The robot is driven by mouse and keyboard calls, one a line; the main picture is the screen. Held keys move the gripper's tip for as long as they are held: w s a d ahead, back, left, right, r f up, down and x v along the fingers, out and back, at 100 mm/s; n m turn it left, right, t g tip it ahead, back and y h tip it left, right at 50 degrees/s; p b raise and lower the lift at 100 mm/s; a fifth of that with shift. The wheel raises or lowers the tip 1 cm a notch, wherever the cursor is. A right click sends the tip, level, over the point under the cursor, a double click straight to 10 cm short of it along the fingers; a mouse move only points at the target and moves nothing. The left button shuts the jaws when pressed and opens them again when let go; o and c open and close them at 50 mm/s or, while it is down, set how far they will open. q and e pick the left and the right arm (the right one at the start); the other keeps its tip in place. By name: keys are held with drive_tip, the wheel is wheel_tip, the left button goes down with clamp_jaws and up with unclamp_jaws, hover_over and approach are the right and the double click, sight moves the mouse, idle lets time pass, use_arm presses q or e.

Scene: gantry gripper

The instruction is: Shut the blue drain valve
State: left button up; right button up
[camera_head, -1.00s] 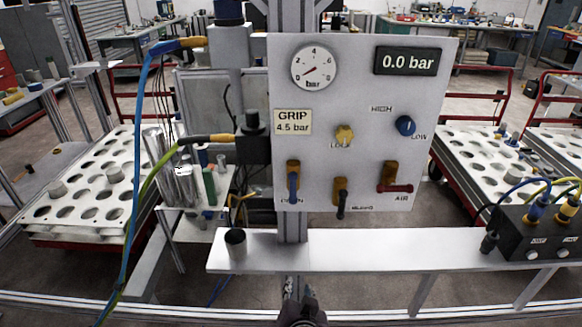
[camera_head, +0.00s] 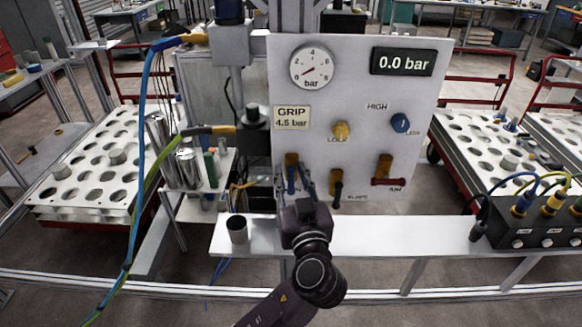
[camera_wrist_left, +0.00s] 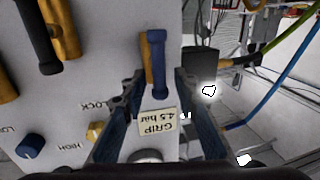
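The blue drain valve is a blue lever (camera_head: 291,180) on a brass body (camera_head: 291,159) at the lower left of the white panel. The lever points straight down. My left gripper (camera_head: 294,184) is in front of it, reaching up from below. In the left wrist view, which shows the panel upside down, the blue lever (camera_wrist_left: 156,62) stands between the spread fingers of my left gripper (camera_wrist_left: 158,84), with gaps on both sides. The gripper is open and holds nothing. My right gripper is not in view.
A black lever (camera_head: 337,190) and a red lever (camera_head: 388,182) sit right of the blue one. The panel (camera_head: 360,100) has a gauge (camera_head: 311,67) and a 0.0 bar display (camera_head: 403,62). A shelf (camera_head: 400,235) with a cup (camera_head: 238,229) lies below. Blue and green hoses hang at left.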

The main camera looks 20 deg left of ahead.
use_arm(q)
drive_tip(key=shift+w+a, duration=0.15)
drive_tip(key=shift+w, duration=0.1)
clamp_jaws()
